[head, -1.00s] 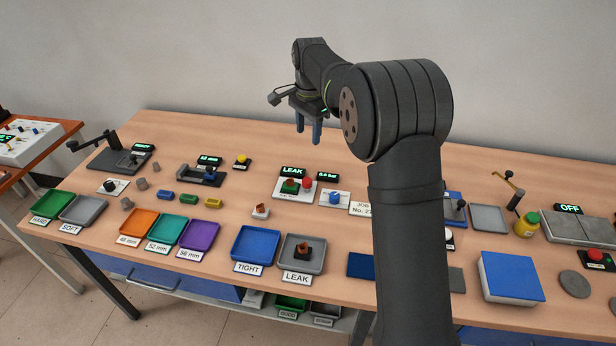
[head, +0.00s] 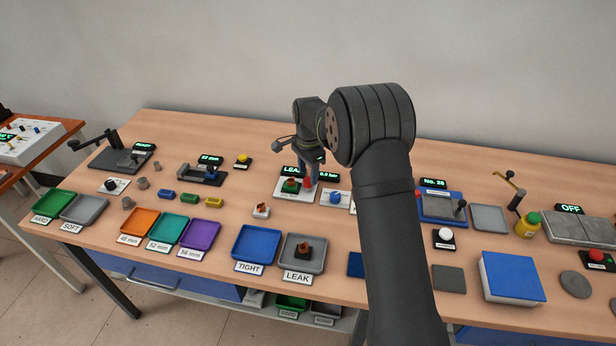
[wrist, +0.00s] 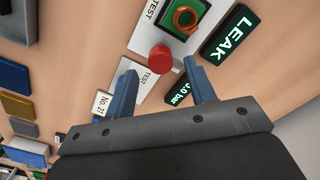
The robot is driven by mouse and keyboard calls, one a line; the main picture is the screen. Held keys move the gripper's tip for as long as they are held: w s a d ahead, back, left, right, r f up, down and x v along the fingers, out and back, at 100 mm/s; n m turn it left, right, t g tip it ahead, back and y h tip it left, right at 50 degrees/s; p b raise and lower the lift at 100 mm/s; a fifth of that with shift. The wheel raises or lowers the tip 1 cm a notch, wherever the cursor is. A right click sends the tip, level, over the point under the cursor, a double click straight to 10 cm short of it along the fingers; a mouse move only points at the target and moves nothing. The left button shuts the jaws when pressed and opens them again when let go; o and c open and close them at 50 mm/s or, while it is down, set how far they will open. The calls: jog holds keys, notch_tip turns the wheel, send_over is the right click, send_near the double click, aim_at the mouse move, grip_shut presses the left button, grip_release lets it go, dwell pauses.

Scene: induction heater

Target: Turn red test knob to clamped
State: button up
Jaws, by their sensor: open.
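The red test knob (wrist: 160,58) stands on the white TEST plate (wrist: 143,38); in the head view the knob (head: 308,183) is partly covered by my gripper. My gripper (wrist: 160,75) is open, its two blue fingers on either side of the knob's near side in the wrist view. Whether the fingers touch the knob cannot be told. Beside the knob, an orange ring-shaped part (wrist: 187,17) sits on the green seat. The display (wrist: 230,35) reads LEAK, and a second display (wrist: 180,92) reads 0.0 bar.
A blue knob on a white plate (head: 335,197) stands just right of the test plate. A loose white and orange part (head: 261,210) lies in front. The blue TIGHT tray (head: 235,256) and grey LEAK tray (head: 287,266) are at the front edge; the latter holds a dark part (head: 303,251).

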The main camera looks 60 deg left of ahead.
aim_at(309, 183)
jog(key=shift+f, duration=1.25)
jog(key=c, duration=1)
jog(key=shift+o, duration=0.2)
